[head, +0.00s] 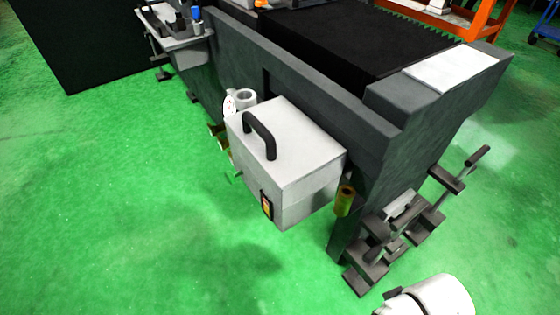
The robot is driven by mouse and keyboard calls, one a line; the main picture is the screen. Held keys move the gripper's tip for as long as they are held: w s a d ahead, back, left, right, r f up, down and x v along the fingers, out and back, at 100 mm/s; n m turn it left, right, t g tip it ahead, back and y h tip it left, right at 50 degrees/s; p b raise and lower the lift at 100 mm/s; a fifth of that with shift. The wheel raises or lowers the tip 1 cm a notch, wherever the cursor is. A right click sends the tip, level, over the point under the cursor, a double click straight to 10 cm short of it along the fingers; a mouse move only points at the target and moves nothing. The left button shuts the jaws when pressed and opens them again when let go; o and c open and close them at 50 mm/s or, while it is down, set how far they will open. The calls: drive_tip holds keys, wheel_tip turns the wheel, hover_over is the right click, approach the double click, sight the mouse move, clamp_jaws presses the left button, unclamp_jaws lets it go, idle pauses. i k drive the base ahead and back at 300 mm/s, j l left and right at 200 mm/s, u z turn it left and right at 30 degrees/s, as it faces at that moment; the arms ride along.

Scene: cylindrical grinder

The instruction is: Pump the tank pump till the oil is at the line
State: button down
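A light grey box-shaped tank (305,160) stands at the side of the grinder, with a black arched handle (260,135) on its top. A small dark-framed window (266,205) with orange-yellow in it is on the tank's front face. The oil level and any line in it are too small to read. A short grey open-topped cylinder (245,97) and a white round dial (230,104) show behind the tank. I cannot tell which part is the pump or its lever. My gripper is not in view; a white rounded part, probably of my arm, shows at the bottom right.
The dark grey grinder bed (300,60) runs behind the tank. Dark brackets and bars (375,250) stand low at its right end, near a brass-coloured cylinder (344,200). An orange frame (480,22) stands at the back. The green floor (120,210) is clear at the left and front.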

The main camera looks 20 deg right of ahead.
sight(230, 177)
drive_tip(key=i+j, duration=0.6)
drive_tip(key=j, duration=0.2)
drive_tip(key=i+j+z, duration=0.1)
drive_tip(key=i+j, duration=0.15)
drive_tip(key=j, duration=0.15)
